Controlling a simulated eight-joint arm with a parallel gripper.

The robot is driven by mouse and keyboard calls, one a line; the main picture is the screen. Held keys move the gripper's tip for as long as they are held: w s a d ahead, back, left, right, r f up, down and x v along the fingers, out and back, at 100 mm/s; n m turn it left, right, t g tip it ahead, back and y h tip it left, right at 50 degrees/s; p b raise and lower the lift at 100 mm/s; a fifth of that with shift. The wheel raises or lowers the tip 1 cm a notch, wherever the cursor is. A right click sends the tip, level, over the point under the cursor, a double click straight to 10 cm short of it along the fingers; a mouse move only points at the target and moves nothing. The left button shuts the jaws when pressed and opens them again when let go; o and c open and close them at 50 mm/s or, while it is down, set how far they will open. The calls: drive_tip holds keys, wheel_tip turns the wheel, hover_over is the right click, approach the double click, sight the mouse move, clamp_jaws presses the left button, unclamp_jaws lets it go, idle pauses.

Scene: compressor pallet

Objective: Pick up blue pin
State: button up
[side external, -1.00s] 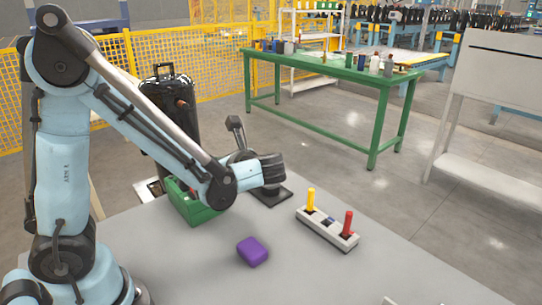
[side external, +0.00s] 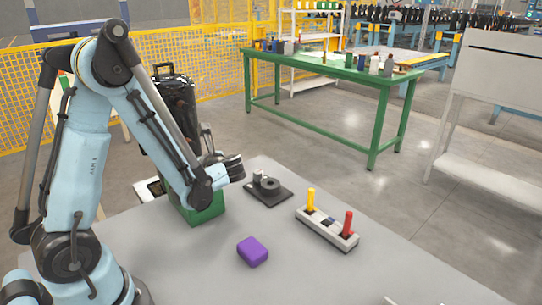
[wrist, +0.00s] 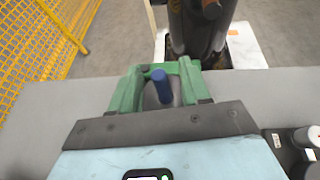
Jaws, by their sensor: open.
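The blue pin (wrist: 160,86) shows in the wrist view with its rounded blue top up, inside the green box (wrist: 126,92). The green box also stands on the grey table in the side view (side external: 207,208), partly behind my arm, and the pin is hidden there. My gripper (side external: 236,166) is open and empty, above and to the right of the box in the side view. In the wrist view the dark bar of my gripper (wrist: 160,126) covers the near side of the box, and the fingertips are hard to make out.
A pale holder (side external: 340,236) with a yellow pin (side external: 311,200) and a red pin (side external: 348,223) stands at right. A purple block (side external: 252,251) lies in front. A black fixture (side external: 268,187) is right of the box. A black tank (wrist: 200,28) stands beyond the table edge.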

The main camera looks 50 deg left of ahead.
drive_tip(key=shift+a+f, duration=0.15)
drive_tip(key=shift+a, duration=0.1)
clamp_jaws()
drive_tip(key=shift+r, duration=0.25)
